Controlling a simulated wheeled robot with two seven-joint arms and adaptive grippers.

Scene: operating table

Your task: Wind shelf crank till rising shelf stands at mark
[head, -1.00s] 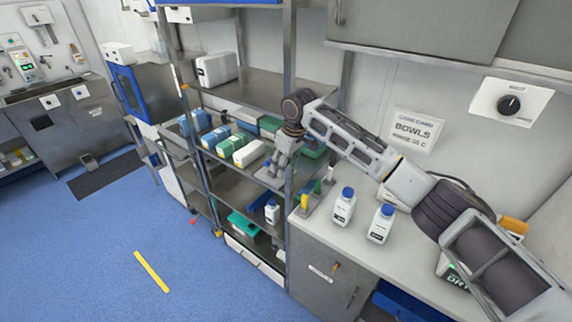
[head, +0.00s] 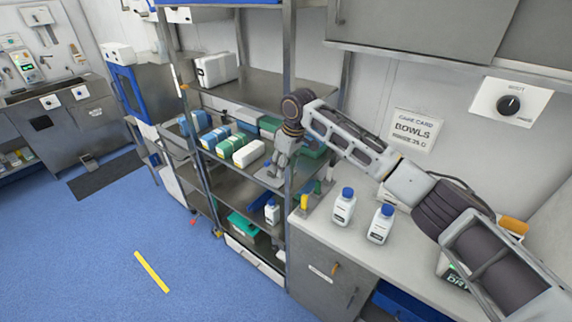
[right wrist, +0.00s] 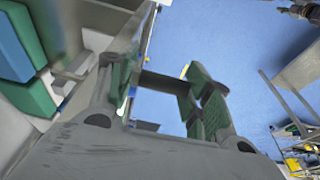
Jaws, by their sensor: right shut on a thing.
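The shelf unit (head: 288,62) stands left of the counter, with several grey boards at different heights. One board (head: 236,182) sits below the row of boxes. I cannot tell which board is the rising shelf, and no height mark can be made out. My right gripper (head: 272,177) points down at the unit's front, near its right post. In the right wrist view, its green-padded fingers (right wrist: 163,92) stand apart with a dark bar (right wrist: 163,82) between them, which looks like the crank handle. The rest of the crank is hidden behind the gripper. My left gripper is out of view.
Blue, green and white boxes (head: 236,146) fill a board close to my right gripper. Two white bottles with blue caps (head: 344,208) (head: 380,224) stand on the counter (head: 325,238) at right. The blue floor in front is open.

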